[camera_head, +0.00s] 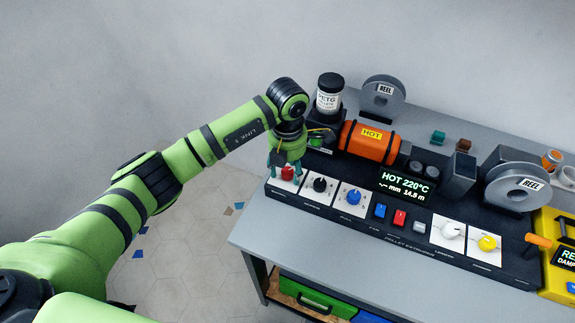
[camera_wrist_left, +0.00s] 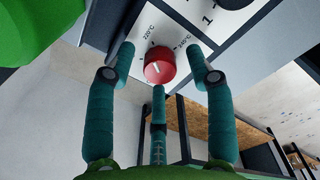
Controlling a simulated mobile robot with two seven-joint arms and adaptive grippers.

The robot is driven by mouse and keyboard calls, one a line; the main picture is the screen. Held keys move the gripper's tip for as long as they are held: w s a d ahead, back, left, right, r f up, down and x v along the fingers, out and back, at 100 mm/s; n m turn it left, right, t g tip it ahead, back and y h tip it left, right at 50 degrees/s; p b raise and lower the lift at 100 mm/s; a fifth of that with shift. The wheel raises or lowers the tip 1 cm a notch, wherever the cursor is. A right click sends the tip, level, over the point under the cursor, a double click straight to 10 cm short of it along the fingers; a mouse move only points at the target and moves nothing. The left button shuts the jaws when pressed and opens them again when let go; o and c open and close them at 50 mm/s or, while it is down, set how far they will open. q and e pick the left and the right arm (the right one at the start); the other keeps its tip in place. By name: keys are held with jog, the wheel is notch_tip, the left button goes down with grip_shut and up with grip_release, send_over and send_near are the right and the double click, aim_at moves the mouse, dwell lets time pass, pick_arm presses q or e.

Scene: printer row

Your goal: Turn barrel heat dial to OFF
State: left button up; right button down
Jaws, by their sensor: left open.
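The barrel heat dial is a red knob (camera_head: 288,174) with a white pointer line on a white plate, at the left end of the black extruder panel (camera_head: 375,215). The knob also shows in the left wrist view (camera_wrist_left: 159,68), with 220°C and 240°C printed near it; I cannot see an OFF mark. My left gripper (camera_head: 284,161) is directly over the dial. In the wrist view its teal fingers are open and spread around the knob, with gaps between them and it. The display (camera_head: 407,184) reads HOT 220°C. My right gripper is out of view.
To the right on the panel are a black dial (camera_head: 320,185), a blue dial (camera_head: 353,197), small buttons, a white dial (camera_head: 452,230) and a yellow dial (camera_head: 487,243). An orange HOT barrel (camera_head: 369,142) and a PCTG jar (camera_head: 329,94) stand behind.

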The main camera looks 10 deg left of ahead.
pick_arm(q)
grip_shut()
jog(key=shift+n, duration=0.3)
